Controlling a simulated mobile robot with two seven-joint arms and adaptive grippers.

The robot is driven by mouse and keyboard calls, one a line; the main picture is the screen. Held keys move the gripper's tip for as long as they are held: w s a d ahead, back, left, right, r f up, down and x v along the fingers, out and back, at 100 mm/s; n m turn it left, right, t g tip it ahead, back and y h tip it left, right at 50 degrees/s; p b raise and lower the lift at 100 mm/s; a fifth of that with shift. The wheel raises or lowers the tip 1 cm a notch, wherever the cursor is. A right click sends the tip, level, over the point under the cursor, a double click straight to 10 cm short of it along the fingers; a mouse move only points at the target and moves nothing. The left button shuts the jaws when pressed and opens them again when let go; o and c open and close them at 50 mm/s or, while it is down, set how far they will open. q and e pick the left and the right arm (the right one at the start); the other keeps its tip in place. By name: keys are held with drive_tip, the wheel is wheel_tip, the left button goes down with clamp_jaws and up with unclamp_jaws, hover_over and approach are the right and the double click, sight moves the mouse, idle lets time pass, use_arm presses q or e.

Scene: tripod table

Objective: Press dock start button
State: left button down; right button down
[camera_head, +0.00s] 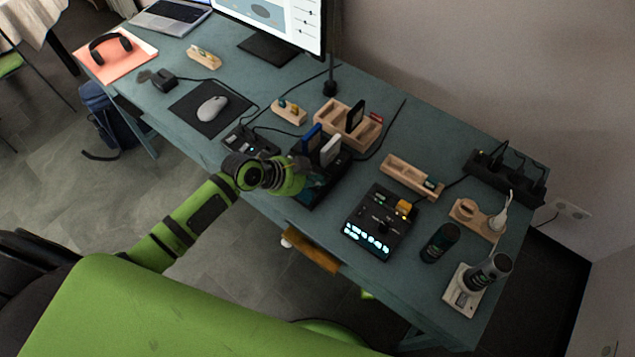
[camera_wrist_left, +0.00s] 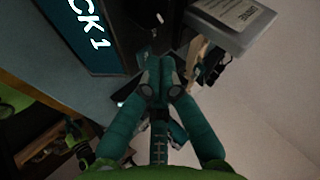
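The black dock (camera_head: 336,170) stands near the desk's front edge, with a blue drive (camera_head: 312,138) and a whitish drive (camera_head: 330,150) upright in it. In the left wrist view, a dark blue label (camera_wrist_left: 92,32) ending in "CK 1" fills the upper left. My left gripper (camera_wrist_left: 159,62) has its two teal fingers together and empty, just right of that label. In the head view my left wrist hides part of the dock's front, and the fingertips are hard to make out. I cannot pick out the start button or tell whether the fingers touch it. My right gripper is not in view.
A black panel with lit keys (camera_head: 372,226) lies right of the dock. A wooden tray (camera_head: 360,138) is behind it. A black box with cables (camera_head: 250,145) sits to its left. A dark can (camera_head: 440,243) and several wooden holders stand at the right.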

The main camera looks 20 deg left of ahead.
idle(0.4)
use_arm(q)
drive_tip(key=shift+r+p, duration=0.6)
drive_tip(key=shift+r, duration=0.05)
wheel_tip(320, 180, up, 5)
drive_tip(key=p, duration=0.4)
idle(0.4)
idle(0.4)
